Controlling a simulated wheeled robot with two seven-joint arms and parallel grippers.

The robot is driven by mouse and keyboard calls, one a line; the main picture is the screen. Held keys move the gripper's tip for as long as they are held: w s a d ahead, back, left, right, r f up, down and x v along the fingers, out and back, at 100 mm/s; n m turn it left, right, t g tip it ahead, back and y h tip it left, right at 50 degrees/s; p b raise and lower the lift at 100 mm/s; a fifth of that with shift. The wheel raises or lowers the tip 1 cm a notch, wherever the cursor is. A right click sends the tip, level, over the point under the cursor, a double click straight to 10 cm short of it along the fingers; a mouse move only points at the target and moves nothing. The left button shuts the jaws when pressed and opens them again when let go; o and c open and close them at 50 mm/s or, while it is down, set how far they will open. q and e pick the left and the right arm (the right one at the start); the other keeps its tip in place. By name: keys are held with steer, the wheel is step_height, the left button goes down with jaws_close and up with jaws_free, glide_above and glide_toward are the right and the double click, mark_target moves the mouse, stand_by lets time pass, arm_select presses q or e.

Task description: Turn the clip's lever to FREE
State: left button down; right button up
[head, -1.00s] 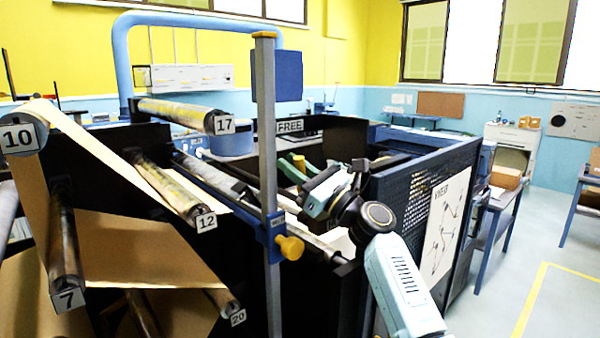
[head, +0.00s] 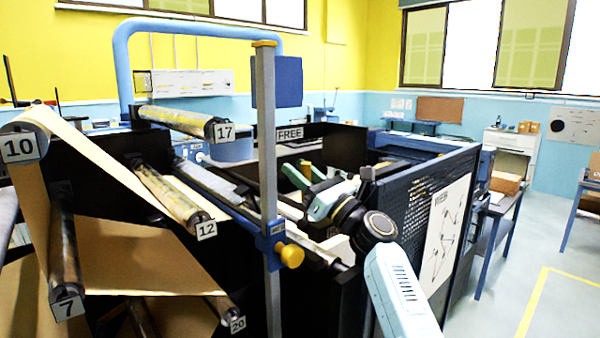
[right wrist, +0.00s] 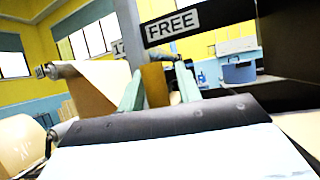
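A dark bar carries a white FREE label (right wrist: 172,25) in the right wrist view. The label also shows in the head view (head: 290,133). Below it in the wrist view, a brown-tan upright piece (right wrist: 155,84), which looks like the clip's lever, stands between the pale green fingers of my right gripper (right wrist: 160,80). A narrow gap seems to show at its right side; I cannot tell whether the fingers touch it. In the head view my right gripper (head: 300,172) reaches into the machine, and the lever cannot be made out. The rest of the clip is hidden. My left gripper is out of view.
A grey-blue post (head: 266,150) with a yellow knob (head: 291,256) stands in front of the machine. Numbered rollers, such as 12 (head: 180,195), lie to the left. A dark perforated side panel (head: 425,200) borders my right arm. Open floor lies at the right.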

steer(key=shift+o, duration=0.4)
steer(key=shift+r, duration=0.1)
step_height(320, 180, up, 10)
stand_by(0.5)
